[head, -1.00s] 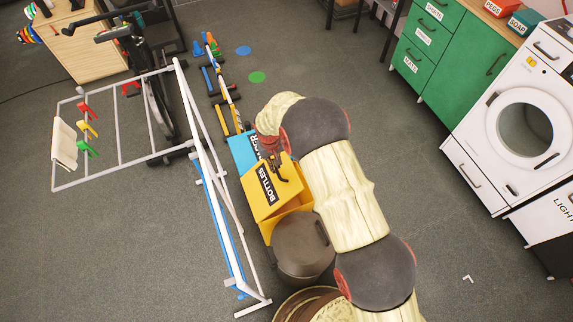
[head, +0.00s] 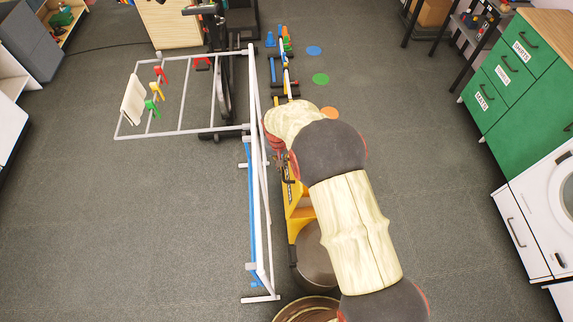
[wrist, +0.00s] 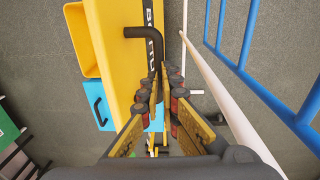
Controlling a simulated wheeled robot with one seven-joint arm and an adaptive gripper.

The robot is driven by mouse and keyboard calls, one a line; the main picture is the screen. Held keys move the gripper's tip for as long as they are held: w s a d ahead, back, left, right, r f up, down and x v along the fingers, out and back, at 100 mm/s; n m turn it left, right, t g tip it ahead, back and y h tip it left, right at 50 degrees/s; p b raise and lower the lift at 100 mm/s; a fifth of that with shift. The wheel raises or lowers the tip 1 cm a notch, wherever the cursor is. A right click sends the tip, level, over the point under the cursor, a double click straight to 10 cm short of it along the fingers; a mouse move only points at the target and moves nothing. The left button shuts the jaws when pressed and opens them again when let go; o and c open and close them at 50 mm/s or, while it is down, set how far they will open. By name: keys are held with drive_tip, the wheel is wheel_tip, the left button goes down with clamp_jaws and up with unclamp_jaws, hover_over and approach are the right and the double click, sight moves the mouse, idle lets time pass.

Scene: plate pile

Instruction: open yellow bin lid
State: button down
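The yellow bin (head: 301,212) stands beside the white rack in the head view, partly covered by my arm. In the wrist view its open mouth (wrist: 87,42) shows at the upper left. The yellow lid (wrist: 118,75), with a partly cut-off black label, is raised and seen steeply from the side. Its black bent handle (wrist: 147,32) runs down to my fingertips. My gripper (wrist: 159,75) has its fingers close together at the handle's lower end and appears shut on it. The exact contact is hard to see. In the head view my wrist mostly hides the lid.
A white rack (head: 258,190) with blue bars stands close on the left of the bin; its bars (wrist: 215,85) also run near my gripper. A blue bin (wrist: 106,110) adjoins the yellow one. A dark round container (head: 314,258) stands in front. Floor to the right is clear.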

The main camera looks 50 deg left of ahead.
drive_tip(key=shift+s+d+f, duration=0.1)
drive_tip(key=shift+d+f, duration=0.25)
drive_tip(key=shift+f, duration=0.25)
drive_tip(key=shift+d+f, duration=0.3)
drive_tip(key=shift+f, duration=0.3)
drive_tip(key=c, duration=2.3)
unclamp_jaws()
drive_tip(key=shift+c, duration=0.2)
drive_tip(key=shift+o, duration=1.1)
drive_tip(key=shift+w+a+f, duration=0.15)
drive_tip(key=shift+w+f, duration=0.05)
drive_tip(key=shift+f, duration=0.1)
drive_tip(key=shift+o, duration=0.7)
drive_tip(key=shift+w+a, duration=0.1)
drive_tip(key=shift+a, duration=0.05)
drive_tip(key=shift+o, duration=0.5)
drive_tip(key=shift+r, duration=0.2)
wheel_tip(320, 180, up, 12)
drive_tip(key=shift+s+a, duration=0.3)
drive_tip(key=shift+a, duration=0.1)
drive_tip(key=shift+r, duration=0.1)
